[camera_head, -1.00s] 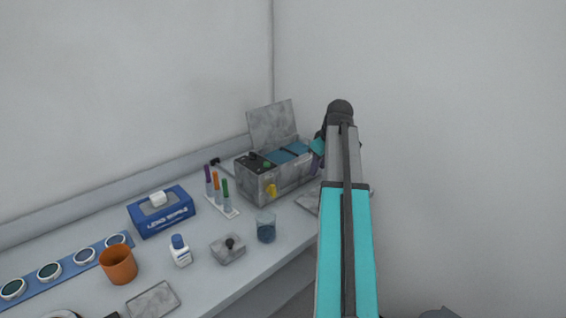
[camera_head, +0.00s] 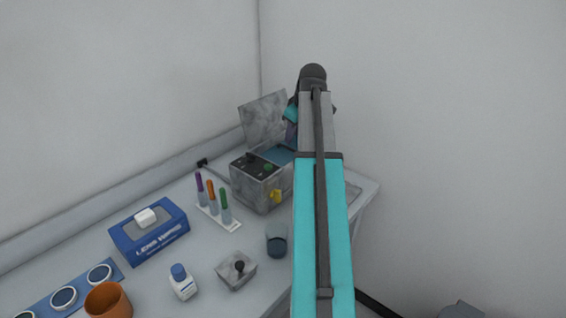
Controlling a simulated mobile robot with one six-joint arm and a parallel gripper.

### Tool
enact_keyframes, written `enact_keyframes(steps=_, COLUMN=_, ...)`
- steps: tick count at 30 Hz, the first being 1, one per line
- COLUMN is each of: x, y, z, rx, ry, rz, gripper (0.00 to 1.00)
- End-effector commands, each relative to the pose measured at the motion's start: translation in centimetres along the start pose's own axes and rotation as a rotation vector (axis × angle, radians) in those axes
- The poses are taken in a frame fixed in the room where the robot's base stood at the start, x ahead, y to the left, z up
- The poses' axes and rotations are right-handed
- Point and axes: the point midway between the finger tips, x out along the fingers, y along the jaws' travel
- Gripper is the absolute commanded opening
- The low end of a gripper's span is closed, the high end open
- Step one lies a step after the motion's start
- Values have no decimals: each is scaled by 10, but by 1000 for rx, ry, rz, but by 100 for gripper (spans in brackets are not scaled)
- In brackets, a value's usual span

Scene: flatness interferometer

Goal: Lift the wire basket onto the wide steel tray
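The wire basket cannot be made out; my arm covers part of the grey metal bath (camera_head: 258,186) with its raised lid, and blue liquid shows inside it. A flat grey edge, perhaps the wide steel tray (camera_head: 352,193), shows just right of my arm near the bench's right end; most of it is hidden. My teal and grey arm reaches up the middle of the view and bends down behind itself over the bath. Its wrist is partly seen by the lid, but my gripper's fingers are hidden.
A tube rack (camera_head: 219,214) stands left of the bath. In front are a beaker (camera_head: 277,241), a grey block with a black knob (camera_head: 236,271), a white bottle (camera_head: 183,284), a blue wipes box (camera_head: 149,233) and an orange cup (camera_head: 108,301). Walls close off the back and right.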

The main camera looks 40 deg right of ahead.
Motion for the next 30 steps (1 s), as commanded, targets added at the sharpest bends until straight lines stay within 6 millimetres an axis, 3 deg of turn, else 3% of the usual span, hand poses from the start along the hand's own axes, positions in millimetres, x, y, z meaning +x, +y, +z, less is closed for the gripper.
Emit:
enact_keyframes(steps=17, x=5, y=2, z=1, rx=2, ry=0, rz=1, gripper=31)
enact_keyframes(steps=30, x=50, y=1, z=1, rx=2, ry=-1, rz=0, gripper=31)
